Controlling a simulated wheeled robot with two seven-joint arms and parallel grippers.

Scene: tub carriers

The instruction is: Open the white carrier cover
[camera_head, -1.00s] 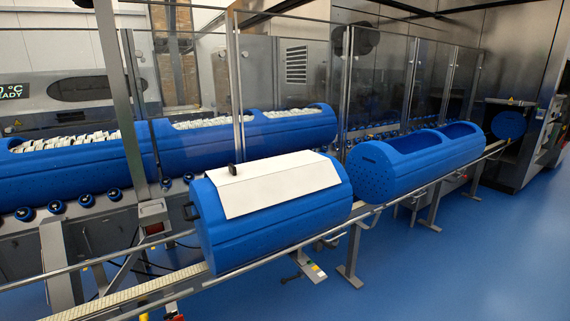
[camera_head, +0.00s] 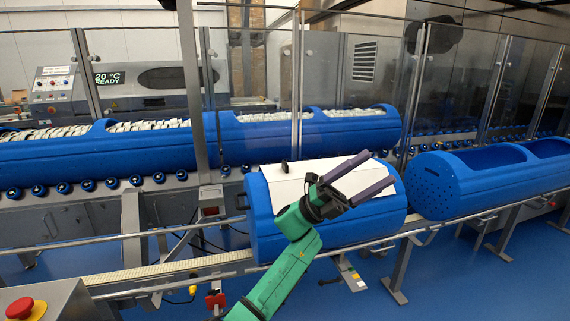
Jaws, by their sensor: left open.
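The white carrier cover (camera_head: 290,190) lies shut over the top of a blue tub carrier (camera_head: 268,238) on the front rail. A small black handle (camera_head: 285,167) stands at the cover's upper left edge. My left gripper (camera_head: 372,170) is in front of the cover's right part, with its two fingers apart and pointing up and right. Nothing shows between the fingers. It hides part of the cover and the carrier's front. The handle is to the left of the gripper, clear of it. My right gripper is not in view.
An open blue carrier (camera_head: 450,185) stands to the right on the same rail (camera_head: 160,268). A red emergency button (camera_head: 20,308) is at lower left.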

